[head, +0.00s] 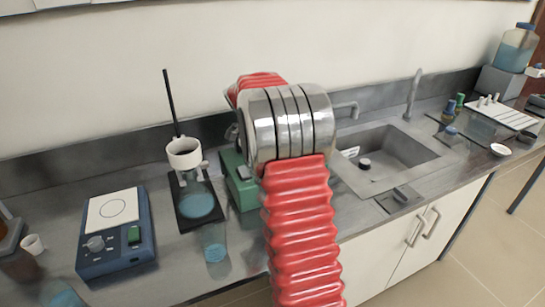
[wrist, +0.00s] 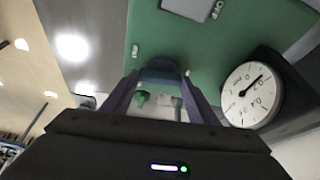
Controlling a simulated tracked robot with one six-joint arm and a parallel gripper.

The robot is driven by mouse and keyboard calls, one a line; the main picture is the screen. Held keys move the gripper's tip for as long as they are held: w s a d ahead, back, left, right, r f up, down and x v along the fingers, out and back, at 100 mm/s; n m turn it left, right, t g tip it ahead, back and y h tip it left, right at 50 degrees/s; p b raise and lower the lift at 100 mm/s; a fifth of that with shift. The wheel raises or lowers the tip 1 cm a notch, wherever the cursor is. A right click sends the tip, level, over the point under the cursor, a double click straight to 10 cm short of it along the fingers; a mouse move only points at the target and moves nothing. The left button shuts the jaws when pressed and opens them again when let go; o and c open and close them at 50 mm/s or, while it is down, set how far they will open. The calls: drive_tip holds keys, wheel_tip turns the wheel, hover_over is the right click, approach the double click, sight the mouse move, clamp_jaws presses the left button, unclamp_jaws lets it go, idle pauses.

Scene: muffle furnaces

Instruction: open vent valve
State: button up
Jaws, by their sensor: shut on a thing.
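The green unit (head: 238,181) stands on the bench behind my arm in the head view. Its green face (wrist: 200,45) fills much of the wrist view, with a white dial gauge (wrist: 252,94) at the right. My gripper (wrist: 160,74) reaches to this face, its two fingers closing in at the tips on a dark, rounded piece, which I take for the vent valve (wrist: 160,64). The fingertips largely cover it, so its turn position cannot be told. A small green fitting (wrist: 142,98) shows between the fingers. In the head view my arm hides the gripper.
A blue hotplate (head: 116,233) and a stand with a white funnel (head: 184,153) are left of my arm, with a glass beaker (head: 214,243) near them. A sink (head: 388,155) with taps is at the right. A rack tray (head: 498,112) stands farther right.

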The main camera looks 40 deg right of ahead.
drive_tip(key=shift+w+m, duration=0.15)
drive_tip(key=shift+m, duration=0.65)
drive_tip(key=o, duration=1)
drive_tip(key=shift+o, duration=0.2)
drive_tip(key=shift+g, duration=0.3)
drive_tip(key=v, duration=1.3)
drive_tip(key=shift+r, duration=0.4)
